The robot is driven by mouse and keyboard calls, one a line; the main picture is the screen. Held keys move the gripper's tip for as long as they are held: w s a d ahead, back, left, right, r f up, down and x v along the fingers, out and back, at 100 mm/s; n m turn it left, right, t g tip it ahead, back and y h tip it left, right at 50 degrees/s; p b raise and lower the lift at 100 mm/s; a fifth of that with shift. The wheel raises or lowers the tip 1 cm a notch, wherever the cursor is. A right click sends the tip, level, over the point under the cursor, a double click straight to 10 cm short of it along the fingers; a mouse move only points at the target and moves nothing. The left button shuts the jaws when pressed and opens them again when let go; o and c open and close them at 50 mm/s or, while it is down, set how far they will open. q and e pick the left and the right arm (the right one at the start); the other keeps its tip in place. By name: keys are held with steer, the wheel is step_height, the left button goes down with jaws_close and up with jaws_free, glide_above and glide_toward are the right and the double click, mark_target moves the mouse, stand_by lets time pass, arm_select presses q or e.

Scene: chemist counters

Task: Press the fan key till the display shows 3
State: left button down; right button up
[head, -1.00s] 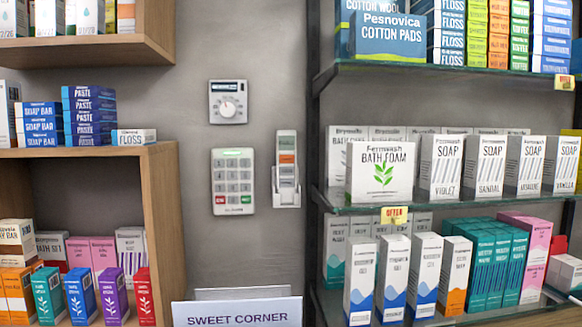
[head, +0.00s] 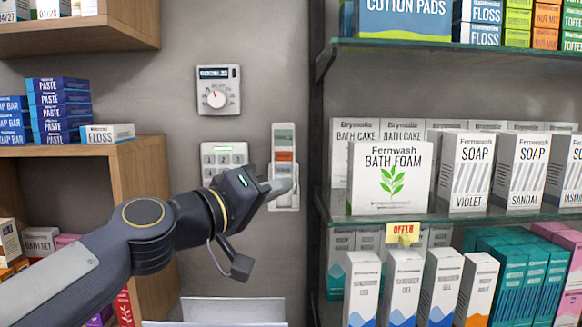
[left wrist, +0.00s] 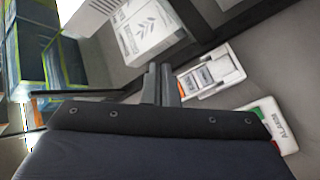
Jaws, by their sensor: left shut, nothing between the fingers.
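A slim white remote-like unit with an orange key (head: 284,155) hangs in a holder on the grey wall. It also shows in the left wrist view (left wrist: 212,76), with small keys on its face. I cannot read its key labels or a digit. My left gripper (head: 284,187) is shut and empty, in front of the unit's lower part and hiding some of it. In the left wrist view the closed fingers (left wrist: 161,84) appear beside the unit's end; I cannot tell whether they touch it. My right gripper is not in view.
A dial thermostat (head: 217,91) with a small dark display is above left. A white alarm keypad (head: 222,158) is partly behind my left arm. A glass-shelf rack with a bath foam box (head: 389,177) stands close to the right; a wooden shelf (head: 140,150) stands left.

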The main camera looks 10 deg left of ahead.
mark_target(277, 175)
arm_select(q)
steer(key=shift+w+r, duration=0.1)
stand_by(0.3)
steer(key=shift+w+a+p, duration=0.15)
steer(key=shift+w+a, duration=0.15)
steer(key=shift+w, duration=1.1)
steer(key=shift+w+a+p, duration=0.15)
steer(key=shift+w+a, duration=0.15)
steer(key=shift+w, duration=1.1)
steer(key=shift+w+a+p, duration=0.15)
steer(key=shift+w+a, duration=0.15)
steer(key=shift+w, duration=1.1)
steer(key=shift+w, duration=0.1)
steer(key=shift+w, duration=0.35)
steer(key=shift+w+a, duration=0.15)
steer(key=shift+w, duration=0.35)
steer(key=shift+s+b, duration=0.4)
steer(key=shift+s, duration=0.55)
steer(key=shift+d, duration=0.2)
